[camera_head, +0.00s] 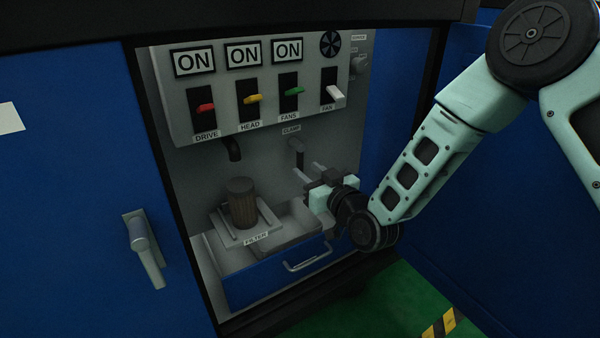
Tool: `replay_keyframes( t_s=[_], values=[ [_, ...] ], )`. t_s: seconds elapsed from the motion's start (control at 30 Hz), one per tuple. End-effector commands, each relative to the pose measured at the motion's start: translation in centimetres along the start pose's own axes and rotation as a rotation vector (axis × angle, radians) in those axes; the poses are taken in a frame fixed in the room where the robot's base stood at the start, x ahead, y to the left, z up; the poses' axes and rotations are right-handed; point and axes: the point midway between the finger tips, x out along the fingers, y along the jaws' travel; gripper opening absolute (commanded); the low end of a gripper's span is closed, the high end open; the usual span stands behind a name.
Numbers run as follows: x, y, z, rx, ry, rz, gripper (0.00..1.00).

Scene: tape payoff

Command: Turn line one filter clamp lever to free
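The clamp lever (298,151) is a small dark lever on the grey panel inside the cabinet, just below the CLAMP label (291,130). It hangs roughly straight down. My gripper (304,168) is just below and in front of the lever's lower end, its two pale fingers pointing towards the panel. The fingers look apart, with nothing seen between them. I cannot tell whether a finger touches the lever. A brown cylindrical filter (242,204) stands upright on a pale holder behind the FILTER label (256,239), left of my gripper.
A dark spout (234,150) juts out left of the clamp. A blue drawer (265,275) with a handle lies below. Blue doors flank the opening.

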Motion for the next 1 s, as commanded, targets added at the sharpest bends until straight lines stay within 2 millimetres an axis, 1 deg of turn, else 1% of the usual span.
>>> replay_keyframes(
  t_s=[0.03, 0.1, 0.2, 0.3, 0.4, 0.67, 0.77, 0.8, 1.0],
  values=[
    [1.0, 0.0, 0.3, 0.000, 0.004, 0.001, 0.36],
    [2.1, 0.0, 0.2, 0.001, 0.003, 0.001, 0.36],
    [3.3, 0.0, 0.2, 0.000, 0.002, 0.001, 0.36],
    [4.1, 0.0, 0.1, 0.000, 0.000, 0.000, 0.36],
    [4.5, 0.0, 0.0, 0.000, 0.001, 0.000, 0.36],
    [4.5, 0.0, 0.0, 0.000, -0.001, 0.000, 0.36],
    [4.5, 0.0, 0.0, 0.000, -0.001, 0.000, 0.11],
    [4.5, 0.0, 0.0, 0.000, -0.001, 0.000, 0.00],
    [4.5, 0.0, 0.0, -0.002, -0.001, 0.000, 0.00]
  ],
)
